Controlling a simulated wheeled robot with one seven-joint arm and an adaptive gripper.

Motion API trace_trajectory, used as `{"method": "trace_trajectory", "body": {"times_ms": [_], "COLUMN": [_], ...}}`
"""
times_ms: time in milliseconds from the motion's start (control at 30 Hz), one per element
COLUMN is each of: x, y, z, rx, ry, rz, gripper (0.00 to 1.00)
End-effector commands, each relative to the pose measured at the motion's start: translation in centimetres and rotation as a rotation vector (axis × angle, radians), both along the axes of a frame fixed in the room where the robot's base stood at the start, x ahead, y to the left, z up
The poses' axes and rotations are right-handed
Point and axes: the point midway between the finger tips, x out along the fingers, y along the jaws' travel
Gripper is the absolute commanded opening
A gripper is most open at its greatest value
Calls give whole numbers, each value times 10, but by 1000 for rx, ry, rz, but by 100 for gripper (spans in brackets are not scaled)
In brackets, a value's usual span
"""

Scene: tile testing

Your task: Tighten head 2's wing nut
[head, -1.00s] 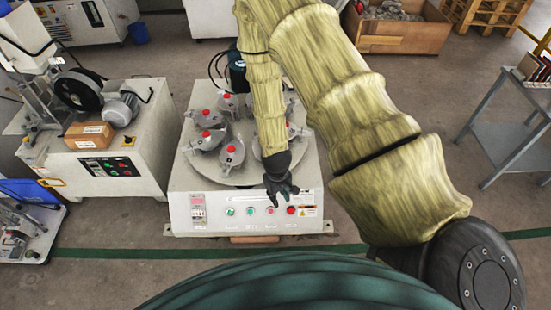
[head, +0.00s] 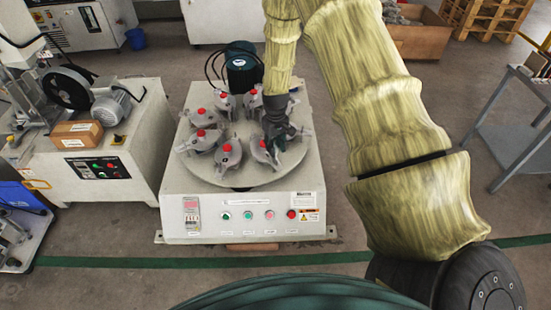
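The test machine (head: 245,206) has a round grey turntable (head: 240,175) carrying several grey clamp heads with red knobs. One head (head: 229,158) stands at the front, another (head: 201,141) at the left. My gripper (head: 274,148) is over the right front part of the turntable, pointing down, close beside a head with a red knob (head: 263,144). It partly covers the heads on the right. I cannot tell whether it touches that head or whether its fingers are open. The wing nuts and any head numbers are too small to make out.
A dark green motor (head: 241,66) with black cables stands behind the turntable. Buttons line the machine's front panel. A grinding bench (head: 110,175) stands at the left, a grey metal table (head: 512,125) at the right. Open floor lies between.

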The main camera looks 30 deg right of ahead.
Motion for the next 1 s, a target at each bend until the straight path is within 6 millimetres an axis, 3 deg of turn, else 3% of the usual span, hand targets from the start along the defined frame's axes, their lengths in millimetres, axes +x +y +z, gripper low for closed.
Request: {"method": "trace_trajectory", "body": {"times_ms": [200,400,833,1000], "x": [-1,0,0,0], "y": [0,0,0,0], "z": [-37,-56,-62,-62], "rx": [-1,-1,-1,-1], "ry": [1,0,0,0], "rz": [-1,0,0,0], "gripper": [29,29,29,0]}}
